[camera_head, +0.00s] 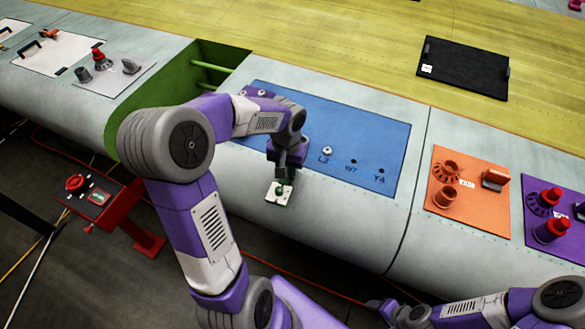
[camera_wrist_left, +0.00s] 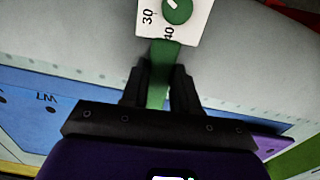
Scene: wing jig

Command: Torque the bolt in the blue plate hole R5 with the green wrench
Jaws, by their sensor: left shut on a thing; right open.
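The blue plate (camera_head: 360,125) lies on the wing's pale edge. Its labels L3, W7 and Y4 are legible, with a pale bolt (camera_head: 327,151) at L3 and dark holes at W7 and Y4. I cannot see an R5 label; my left arm covers part of the plate. My left gripper (camera_head: 284,170) is shut on the green wrench (camera_wrist_left: 160,75), whose white dial head with a green knob (camera_head: 279,192) hangs over the wing's front edge, just below the plate. The dial shows 30 and 40. My right gripper (camera_head: 380,305) is open, low at the bottom.
An orange plate (camera_head: 480,208) and a purple plate (camera_head: 535,241) with fittings lie to the right. A black panel (camera_head: 463,68) lies on the yellow surface behind. A green-lined opening (camera_head: 215,75) is left of the blue plate. A red stand (camera_head: 130,205) stands at lower left.

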